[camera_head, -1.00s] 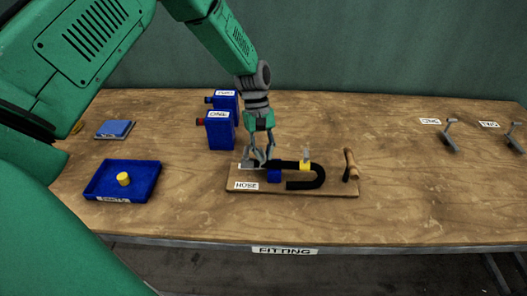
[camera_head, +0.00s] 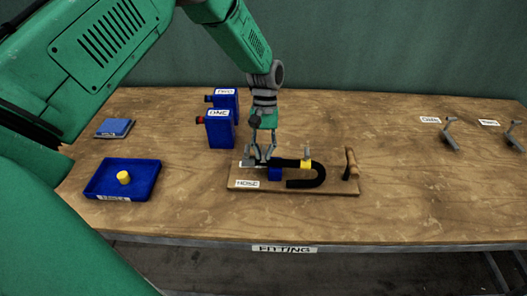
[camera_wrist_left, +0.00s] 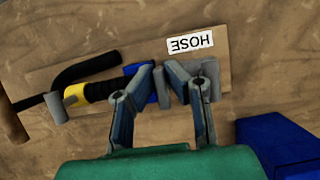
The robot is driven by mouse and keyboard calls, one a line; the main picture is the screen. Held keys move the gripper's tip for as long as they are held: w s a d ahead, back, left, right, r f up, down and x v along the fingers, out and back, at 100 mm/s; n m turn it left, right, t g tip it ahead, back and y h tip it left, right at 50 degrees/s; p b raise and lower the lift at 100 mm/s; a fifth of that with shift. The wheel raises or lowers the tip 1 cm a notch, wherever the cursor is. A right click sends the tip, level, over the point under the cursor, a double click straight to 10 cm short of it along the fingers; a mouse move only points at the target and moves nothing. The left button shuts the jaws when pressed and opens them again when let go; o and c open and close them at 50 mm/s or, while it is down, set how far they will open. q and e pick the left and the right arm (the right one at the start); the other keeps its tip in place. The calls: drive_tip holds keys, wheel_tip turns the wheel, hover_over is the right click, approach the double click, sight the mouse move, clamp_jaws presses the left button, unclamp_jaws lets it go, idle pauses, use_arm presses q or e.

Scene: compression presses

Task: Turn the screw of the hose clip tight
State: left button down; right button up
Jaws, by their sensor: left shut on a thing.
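A black hose (camera_head: 318,176) with a curved end lies on the wooden board labelled HOSE (camera_head: 335,188). A yellow collar (camera_head: 305,165) sits around it with a grey upright piece on top, which looks like the clip and its screw; the collar also shows in the wrist view (camera_wrist_left: 75,95). My left gripper (camera_head: 263,159) is at the left end of the hose, beside the grey block (camera_wrist_left: 211,75) and the blue support (camera_head: 275,175), apart from the collar. In the wrist view its fingers (camera_wrist_left: 163,75) close on a small grey piece, partly hidden. My right gripper is out of view.
A wooden-handled lever (camera_head: 351,163) stands at the board's right end. A blue tray (camera_head: 148,183) with a yellow piece lies at left, with blue boxes (camera_head: 219,129) behind. Grey levers (camera_head: 449,135) stand far right. The table between them and the board is clear.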

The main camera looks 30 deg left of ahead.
use_arm(q)
drive_tip(key=c, duration=1.6)
unclamp_jaws()
drive_tip(key=shift+w, duration=0.1)
drive_tip(key=shift+c, duration=0.2)
drive_tip(key=shift+r, duration=0.15)
drive_tip(key=v, duration=1.1)
drive_tip(key=shift+w+r, duration=0.2)
